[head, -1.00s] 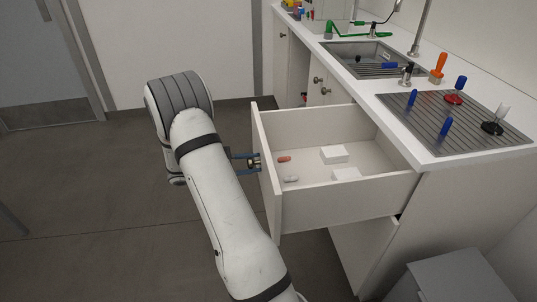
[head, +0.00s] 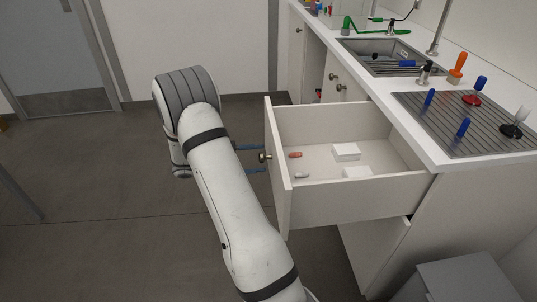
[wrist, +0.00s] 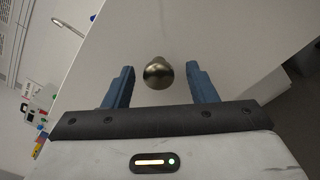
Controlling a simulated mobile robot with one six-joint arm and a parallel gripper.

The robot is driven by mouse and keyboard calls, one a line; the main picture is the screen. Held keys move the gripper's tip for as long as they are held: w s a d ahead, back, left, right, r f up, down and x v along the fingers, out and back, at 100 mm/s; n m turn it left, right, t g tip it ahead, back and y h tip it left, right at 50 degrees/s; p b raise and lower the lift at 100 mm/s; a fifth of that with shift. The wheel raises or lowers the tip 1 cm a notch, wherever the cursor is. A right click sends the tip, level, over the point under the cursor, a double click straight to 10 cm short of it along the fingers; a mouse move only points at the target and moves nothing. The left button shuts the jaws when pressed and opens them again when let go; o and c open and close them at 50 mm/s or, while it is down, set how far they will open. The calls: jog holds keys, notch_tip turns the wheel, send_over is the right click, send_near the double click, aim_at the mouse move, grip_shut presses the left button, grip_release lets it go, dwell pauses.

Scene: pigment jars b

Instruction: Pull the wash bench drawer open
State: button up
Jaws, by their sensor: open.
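The wash bench drawer (head: 350,211) stands pulled far out from the bench, with its inside showing. Two white boxes and two small items, one reddish and one pale, lie in it. Its round metal knob (head: 263,156) sits on the front panel. My gripper (head: 257,158) is at the drawer front, with its blue fingers apart. In the wrist view, the knob (wrist: 158,73) lies between and just beyond the open fingertips (wrist: 163,78), with clear gaps on both sides. My arm hides part of the floor.
The bench top (head: 419,136) carries a sink (head: 392,58) and a ribbed drainer (head: 462,135) with several coloured tools. A grey cabinet (head: 470,277) stands at the lower right.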

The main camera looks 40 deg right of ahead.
jog(key=v, duration=0.5)
jog(key=shift+w+a, duration=0.15)
jog(key=shift+a, duration=0.25)
jog(key=s+a+r+m+t+y+p, duration=0.1)
jog(key=s+a+r+t+y+p, duration=0.5)
jog(key=s+a+r, duration=0.3)
jog(key=s+a+r+m+t+y+p, duration=0.1)
jog(key=s+a+r+t+y+p, duration=0.5)
jog(key=r, duration=0.9)
jog(key=s+a+y+p, duration=0.2)
jog(key=s+a+y, duration=0.1)
jog(key=s, duration=0.1)
jog(key=shift+a+r+m, duration=0.2)
jog(key=shift+r+m, duration=0.05)
jog(key=shift+m, duration=0.05)
jog(key=shift+c, duration=0.5)
